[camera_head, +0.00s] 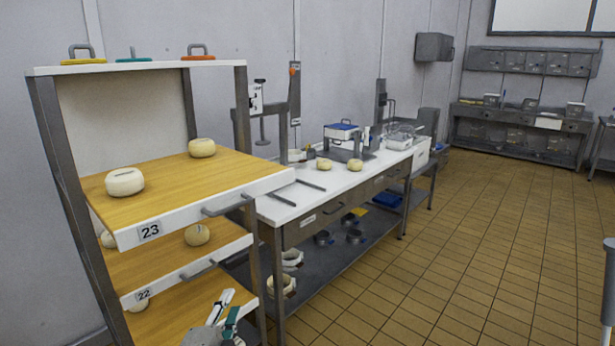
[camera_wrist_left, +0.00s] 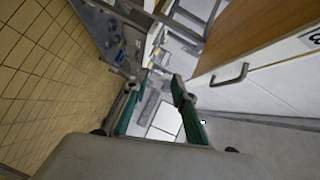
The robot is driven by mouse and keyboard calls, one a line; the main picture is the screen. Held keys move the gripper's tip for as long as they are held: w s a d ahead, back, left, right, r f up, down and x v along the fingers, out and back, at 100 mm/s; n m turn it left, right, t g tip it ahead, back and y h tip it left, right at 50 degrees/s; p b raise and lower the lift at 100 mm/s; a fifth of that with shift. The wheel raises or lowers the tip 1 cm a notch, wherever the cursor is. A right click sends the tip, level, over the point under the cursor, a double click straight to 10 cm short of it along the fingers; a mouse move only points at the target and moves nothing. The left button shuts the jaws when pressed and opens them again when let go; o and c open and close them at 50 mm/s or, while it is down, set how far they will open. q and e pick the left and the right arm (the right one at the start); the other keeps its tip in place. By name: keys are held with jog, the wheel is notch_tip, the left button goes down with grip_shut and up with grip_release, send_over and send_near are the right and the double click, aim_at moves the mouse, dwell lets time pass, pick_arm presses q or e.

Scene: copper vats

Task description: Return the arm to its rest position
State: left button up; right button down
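My left gripper (camera_head: 227,308) shows at the bottom of the head view, in front of the lowest visible wooden shelf. Its fingers have green pads. In the left wrist view, the gripper's two fingers (camera_wrist_left: 156,103) stand apart with a clear gap and nothing held between them. My right gripper is not in view.
A shelf rack (camera_head: 240,160) with pale cheeses, such as one cheese (camera_head: 125,182) on the top board, stands close to the left arm. A drawer handle (camera_wrist_left: 230,74) shows near the fingers. A white workbench (camera_head: 300,200) stands behind.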

pick_arm(q)
jog(key=s+a+f+n+g+h, duration=0.1)
jog(key=s+f+n+g, duration=0.4)
jog(key=s+f, duration=2)
notch_tip(320, 180, down, 2)
jog(key=n+h, duration=0.1)
jog(key=n, duration=0.5)
jog(key=shift+a+g, duration=0.2)
jog(key=shift+g, duration=0.2)
